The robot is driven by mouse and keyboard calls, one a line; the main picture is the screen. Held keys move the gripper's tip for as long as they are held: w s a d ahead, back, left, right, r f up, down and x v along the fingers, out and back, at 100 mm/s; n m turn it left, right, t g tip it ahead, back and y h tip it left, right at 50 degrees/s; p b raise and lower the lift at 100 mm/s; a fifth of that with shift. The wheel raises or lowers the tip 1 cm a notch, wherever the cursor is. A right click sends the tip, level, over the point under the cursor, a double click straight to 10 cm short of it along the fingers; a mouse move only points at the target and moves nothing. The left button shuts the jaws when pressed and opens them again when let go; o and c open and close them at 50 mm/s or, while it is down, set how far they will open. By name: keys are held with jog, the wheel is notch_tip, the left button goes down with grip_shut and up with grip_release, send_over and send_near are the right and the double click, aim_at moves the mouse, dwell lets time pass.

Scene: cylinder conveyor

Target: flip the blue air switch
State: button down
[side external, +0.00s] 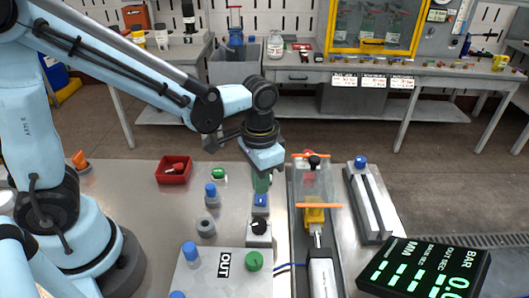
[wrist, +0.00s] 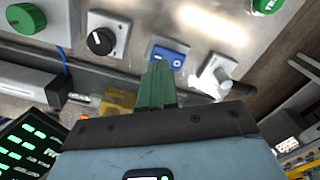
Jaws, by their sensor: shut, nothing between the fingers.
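The blue air switch (side external: 261,200) sits on a small plate on the grey table, behind a black dial. In the wrist view the blue switch (wrist: 172,57) shows just beyond my fingertips. My gripper (side external: 262,186) points down directly over the switch in the side view. Its green fingers (wrist: 156,72) are closed together and empty. The fingertips cover part of the switch's left side in the wrist view; I cannot tell whether they touch it. Which way the switch is set is not clear.
The black dial (wrist: 101,42) is beside the switch, and a grey lever (wrist: 215,76) is on its other side. A conveyor unit (side external: 315,195) stands close on the right. Blue cylinders (side external: 211,190), a red tray (side external: 174,170) and a green knob (side external: 254,261) are nearby.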

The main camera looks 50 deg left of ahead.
aim_at(260, 199)
jog(key=shift+r, duration=2.15)
jog(key=s+a+r+n+t, duration=0.3)
jog(key=a+t, duration=0.4)
jog(key=a, duration=0.1)
jog(key=shift+s+a+r, duration=0.3)
jog(key=shift+r, duration=0.1)
jog(key=w+d+r+m+g+h, duration=0.2)
jog(key=d+r+m+g, duration=0.1)
jog(key=m, duration=0.6)
jog(key=shift+w+d+g, duration=0.25)
jog(key=shift+d+g, duration=0.55)
jog(key=shift+g, duration=0.1)
